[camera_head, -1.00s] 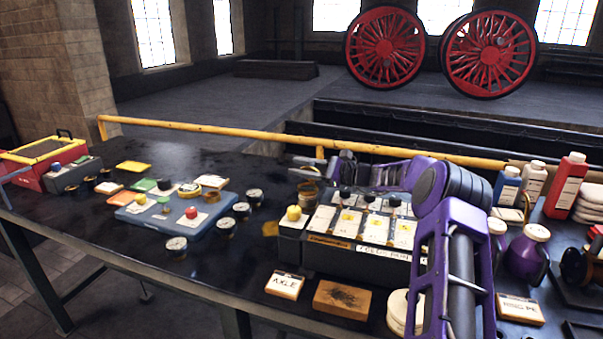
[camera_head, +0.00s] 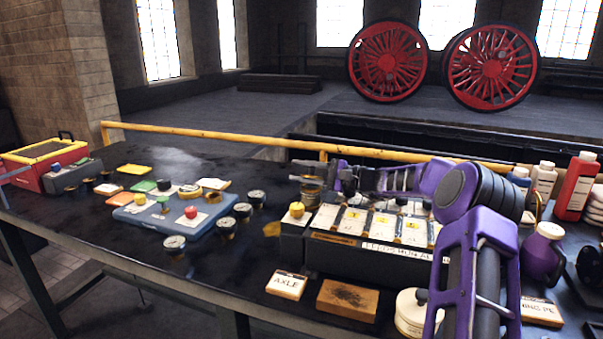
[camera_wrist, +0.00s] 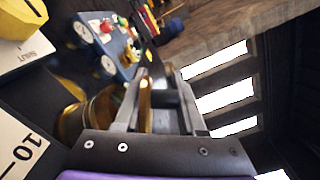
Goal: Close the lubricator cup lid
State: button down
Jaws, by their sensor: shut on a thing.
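The lubricator cup (camera_head: 311,196) is a small brass cup at the back left corner of the dark block on the bench. Its brass body also shows in the wrist view (camera_wrist: 97,117), left of my fingers. The brass lid (camera_wrist: 145,97) stands edge-on between my fingers in the wrist view, tilted up beside the cup rather than flat over its mouth. My gripper (camera_head: 311,171) is at the top of the cup, reaching in from the right. It is shut on the lid; the fingers hide part of it.
The dark block carries labelled white plates (camera_head: 382,225) and a yellow knob (camera_head: 296,210). A blue tray (camera_head: 150,219) and several small round gauges lie to the left. A wooden block (camera_head: 347,299) and an AXLE card (camera_head: 287,284) lie in front. A yellow rail (camera_head: 230,137) runs behind.

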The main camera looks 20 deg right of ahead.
jog(key=shift+s+f+n, duration=0.1)
jog(key=shift+f+n, duration=0.1)
jog(key=shift+n, duration=0.2)
dwell(0.5)
jog(key=c, duration=0.6)
grip_release()
jog(key=shift+c, duration=0.2)
jog(key=w+d+r+m+p, duration=0.2)
jog(key=w+m+p, duration=0.1)
jog(key=m+p, duration=0.8)
jog(key=shift+m, duration=0.4)
jog(key=v, duration=0.6)
jog(key=b+v, duration=0.1)
jog(key=v, duration=0.6)
jog(key=b+v, duration=0.1)
jog(key=v, duration=0.5)
jog(key=shift+d+f, duration=0.3)
jog(key=shift+f, duration=0.1)
jog(key=shift+s+d+r+b, duration=0.2)
jog(key=shift+s+d+b, duration=0.1)
jog(key=shift+s+d, duration=0.1)
